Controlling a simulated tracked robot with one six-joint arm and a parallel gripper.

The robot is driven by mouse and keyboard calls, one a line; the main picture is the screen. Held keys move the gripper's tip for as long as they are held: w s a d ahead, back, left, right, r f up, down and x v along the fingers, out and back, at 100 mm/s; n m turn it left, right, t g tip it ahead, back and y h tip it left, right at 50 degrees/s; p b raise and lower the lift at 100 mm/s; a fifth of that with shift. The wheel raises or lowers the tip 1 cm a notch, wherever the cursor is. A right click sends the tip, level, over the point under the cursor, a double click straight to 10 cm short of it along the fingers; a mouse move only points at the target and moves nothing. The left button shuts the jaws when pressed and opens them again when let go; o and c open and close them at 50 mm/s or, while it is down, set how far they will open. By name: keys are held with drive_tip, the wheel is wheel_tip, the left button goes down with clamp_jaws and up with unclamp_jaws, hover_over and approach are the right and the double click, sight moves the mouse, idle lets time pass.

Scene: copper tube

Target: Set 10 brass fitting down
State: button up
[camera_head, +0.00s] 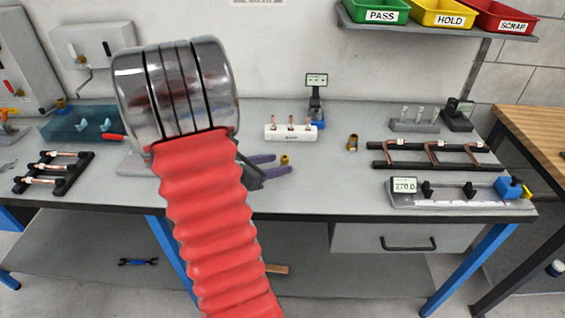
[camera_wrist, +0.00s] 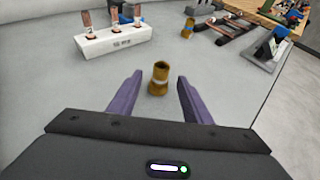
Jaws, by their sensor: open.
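The fingers also show in the head view (camera_head: 282,163), low over the bench. A second brass fitting (camera_head: 352,143) stands farther right; in the wrist view it has a blue band (camera_wrist: 187,28). No number can be read on either fitting.
A white block (camera_head: 291,132) with upright copper pieces stands just behind. A black rack with copper tubes (camera_head: 428,153) and a gauge reading 270.0 (camera_head: 460,193) lie to the right. Another rack (camera_head: 52,172) is at left. Bench around the near fitting is clear.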

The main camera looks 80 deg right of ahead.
drive_tip(key=v, duration=0.7)
drive_tip(key=shift+w+a+r, duration=0.1)
drive_tip(key=shift+a, duration=0.2)
idle(0.5)
drive_tip(key=shift+w+a+r, duration=0.1)
drive_tip(key=shift+r, duration=0.05)
drive_tip(key=w+a+r+m+t+y, duration=0.3)
drive_tip(key=a+m+t, duration=0.1)
drive_tip(key=a, duration=1.1)
drive_tip(key=w+a+r+m+t+y, duration=0.3)
drive_tip(key=w+a+t+y, duration=0.1)
drive_tip(key=a, duration=1.1)
drive_tip(key=w+a+r+m+t+y, duration=0.4)
drive_tip(key=a, duration=1.1)
drive_tip(key=shift+w+m+t, duration=0.25)
drive_tip(key=shift+m+t, duration=0.05)
drive_tip(key=shift+t, duration=0.1)
drive_tip(key=shift+c, duration=0.4)
